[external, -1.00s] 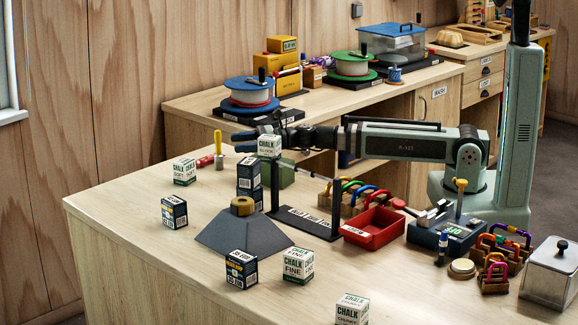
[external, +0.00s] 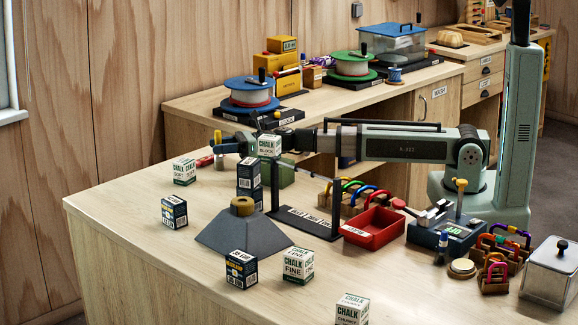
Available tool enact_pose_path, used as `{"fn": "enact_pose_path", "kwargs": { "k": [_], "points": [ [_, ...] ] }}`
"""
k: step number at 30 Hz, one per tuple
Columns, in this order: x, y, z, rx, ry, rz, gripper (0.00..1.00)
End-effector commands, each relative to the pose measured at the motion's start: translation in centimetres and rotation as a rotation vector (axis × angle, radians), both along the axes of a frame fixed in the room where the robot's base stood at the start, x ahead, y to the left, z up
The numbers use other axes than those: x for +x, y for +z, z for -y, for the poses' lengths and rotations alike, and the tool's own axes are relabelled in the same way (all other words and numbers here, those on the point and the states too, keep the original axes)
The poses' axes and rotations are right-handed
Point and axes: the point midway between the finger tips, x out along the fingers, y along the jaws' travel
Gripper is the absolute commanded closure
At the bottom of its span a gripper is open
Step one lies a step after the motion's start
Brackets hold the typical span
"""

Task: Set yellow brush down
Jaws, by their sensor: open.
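The yellow brush (external: 217,137) stands upright near the far left edge of the wooden bench, its yellow handle tip showing. My gripper (external: 226,145) is open at the end of my outstretched arm, right at the brush. A dark finger covers the middle of the handle. I cannot tell whether the fingers touch the brush.
A red-handled tool (external: 205,161) lies just left of the brush. A chalk box (external: 184,171) stands in front of it.

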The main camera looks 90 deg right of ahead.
Motion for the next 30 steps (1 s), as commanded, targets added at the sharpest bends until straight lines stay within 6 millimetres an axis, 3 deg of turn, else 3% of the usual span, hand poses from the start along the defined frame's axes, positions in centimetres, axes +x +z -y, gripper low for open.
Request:
{"fn": "enact_pose_path", "kwargs": {
  "k": [10,26,30],
  "points": [
    [0.7,0.01,-0.19,0.0,0.0,0.0,0.5],
    [0.69,0.0,-0.18,-0.001,0.0,0.0,1.0],
    [0.69,0.0,-0.18,-0.001,0.0,0.0,1.0]
  ]
}}
